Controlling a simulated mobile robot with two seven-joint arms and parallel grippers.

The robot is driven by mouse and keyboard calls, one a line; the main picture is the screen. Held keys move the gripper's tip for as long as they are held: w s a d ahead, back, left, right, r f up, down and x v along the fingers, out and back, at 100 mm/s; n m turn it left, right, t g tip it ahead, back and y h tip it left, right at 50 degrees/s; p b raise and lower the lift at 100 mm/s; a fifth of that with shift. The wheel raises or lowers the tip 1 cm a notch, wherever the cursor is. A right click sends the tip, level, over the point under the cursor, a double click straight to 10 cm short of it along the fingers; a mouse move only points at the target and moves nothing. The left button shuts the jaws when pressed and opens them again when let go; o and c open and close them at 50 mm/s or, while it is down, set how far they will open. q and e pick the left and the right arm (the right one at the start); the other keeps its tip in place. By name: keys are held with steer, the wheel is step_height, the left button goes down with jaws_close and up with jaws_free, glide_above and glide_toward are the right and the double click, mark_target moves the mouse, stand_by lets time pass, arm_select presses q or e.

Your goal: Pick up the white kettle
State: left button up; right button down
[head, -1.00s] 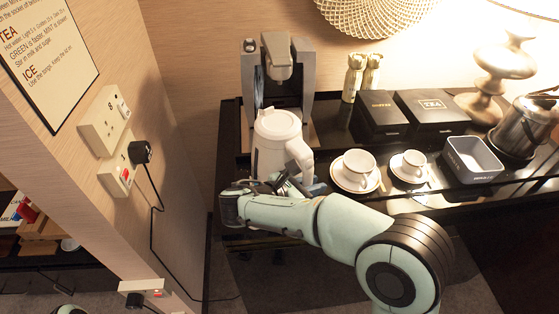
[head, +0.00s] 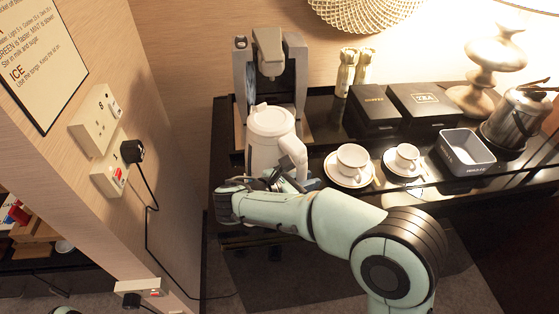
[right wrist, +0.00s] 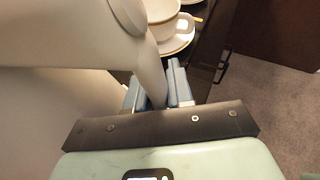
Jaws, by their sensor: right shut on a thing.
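The white kettle (head: 268,136) stands upright at the front left of the dark counter, before the coffee machine. Its handle is on the right side. My right gripper (head: 284,182) is at the lower part of the handle, and my forearm hides the kettle's base. In the right wrist view, the kettle's handle (right wrist: 150,70) runs down between the two fingers of my right gripper (right wrist: 158,92), which is shut on it. I cannot tell whether the kettle still touches the counter. My left gripper does not show.
A grey coffee machine (head: 270,75) stands close behind the kettle. A white cup on a saucer (head: 351,163) is just to its right, with another cup (head: 404,158) beyond. A grey square bin (head: 465,153) and black boxes (head: 423,103) stand farther right. A wall with sockets (head: 98,120) is at left.

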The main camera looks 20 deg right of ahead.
steer(key=shift+r, duration=0.3)
